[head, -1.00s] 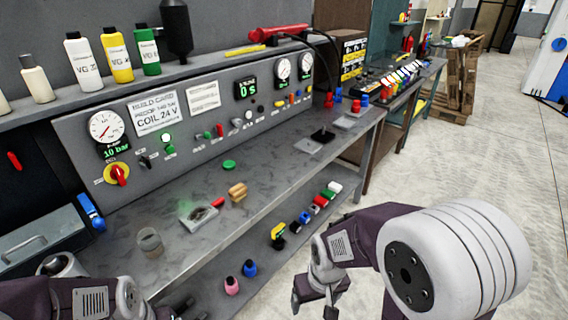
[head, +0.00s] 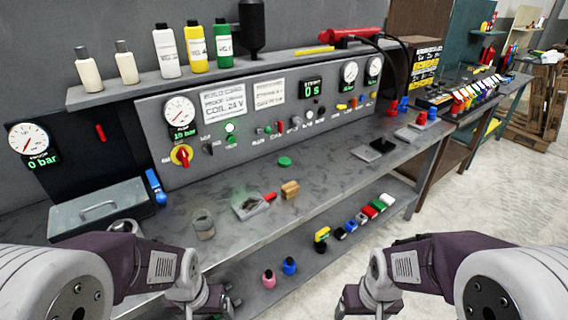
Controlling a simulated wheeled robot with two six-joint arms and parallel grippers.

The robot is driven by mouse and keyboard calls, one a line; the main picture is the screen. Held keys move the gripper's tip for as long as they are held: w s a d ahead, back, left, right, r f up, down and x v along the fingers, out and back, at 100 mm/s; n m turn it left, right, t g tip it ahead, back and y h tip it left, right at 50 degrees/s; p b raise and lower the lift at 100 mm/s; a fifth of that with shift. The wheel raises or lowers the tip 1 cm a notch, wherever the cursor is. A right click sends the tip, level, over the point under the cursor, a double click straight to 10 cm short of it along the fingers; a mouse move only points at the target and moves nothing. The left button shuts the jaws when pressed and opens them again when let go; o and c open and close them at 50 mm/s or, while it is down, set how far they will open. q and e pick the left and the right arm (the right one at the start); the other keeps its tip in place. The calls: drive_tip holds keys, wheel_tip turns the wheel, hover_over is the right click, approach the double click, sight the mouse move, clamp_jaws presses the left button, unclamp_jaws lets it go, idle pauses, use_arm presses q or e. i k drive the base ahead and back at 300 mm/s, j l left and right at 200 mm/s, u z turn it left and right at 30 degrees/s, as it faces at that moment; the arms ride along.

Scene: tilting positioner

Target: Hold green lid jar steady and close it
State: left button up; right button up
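A clear, empty-looking jar (head: 204,226) stands upright and open-topped on the grey workbench, near its front edge. A round green lid (head: 285,161) lies flat on the bench further back and to the right, apart from the jar. My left gripper (head: 208,306) is low in the head view, in front of and below the jar, touching neither thing. My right gripper (head: 366,303) is low and to the right, in front of the bench and away from both. The fingers of both grippers are small and partly cut off by the lower edge.
A small plate (head: 250,206) with a red-handled tool and a wooden block (head: 290,190) lie between jar and lid. A grey toolbox (head: 100,208) stands at left. A control panel (head: 270,110) backs the bench. Several bottles and coloured pieces sit on the lower shelf (head: 260,302).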

sight(202, 221)
drive_tip(key=i+l+u, duration=0.7)
drive_tip(key=u, duration=0.15)
drive_tip(key=i+l+u, duration=0.3)
drive_tip(key=l+u, duration=0.25)
drive_tip(key=l, duration=0.15)
drive_tip(key=i+l+u, duration=0.15)
drive_tip(key=l+u, duration=0.15)
drive_tip(key=l, duration=0.15)
drive_tip(key=l+u, duration=0.55)
drive_tip(key=l, duration=0.3)
drive_tip(key=i, duration=0.05)
